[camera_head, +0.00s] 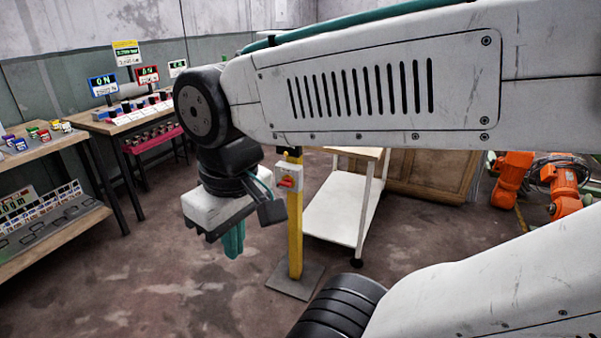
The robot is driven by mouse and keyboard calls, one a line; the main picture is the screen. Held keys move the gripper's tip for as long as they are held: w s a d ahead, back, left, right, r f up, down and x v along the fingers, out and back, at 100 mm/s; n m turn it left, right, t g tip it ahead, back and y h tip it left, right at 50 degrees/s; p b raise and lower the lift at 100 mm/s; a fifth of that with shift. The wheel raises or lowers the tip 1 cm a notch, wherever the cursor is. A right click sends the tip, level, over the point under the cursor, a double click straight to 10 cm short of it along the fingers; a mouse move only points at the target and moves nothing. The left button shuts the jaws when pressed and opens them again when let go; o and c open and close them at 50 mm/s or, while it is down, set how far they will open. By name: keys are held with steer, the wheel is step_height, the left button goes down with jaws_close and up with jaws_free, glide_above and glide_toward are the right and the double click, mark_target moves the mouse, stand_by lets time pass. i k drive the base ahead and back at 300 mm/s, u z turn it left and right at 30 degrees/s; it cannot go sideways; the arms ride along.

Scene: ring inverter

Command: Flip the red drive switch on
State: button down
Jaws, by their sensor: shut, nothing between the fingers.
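A small red switch (287,183) sits on a pale box (289,172) on a yellow post (296,225). The post stands upright on a grey floor plate, just right of my gripper in the picture. The switch's handle is too small to tell which way it is set. My gripper (234,248) hangs downward with its teal fingers shut and empty. The fingers are left of the post and lower in the picture than the switch, apart from it.
A white trolley (335,210) stands right of the post, with a wooden crate behind it. Orange robot parts (512,178) lie at the far right. Wooden benches (50,148) with signs and small boxes stand at the left. The floor at front left is clear.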

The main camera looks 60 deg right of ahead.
mark_target(287, 183)
steer(key=z, duration=0.6)
steer(key=i, duration=0.7)
steer(key=z, duration=1.1)
steer(key=i, duration=0.3)
steer(key=z, duration=0.35)
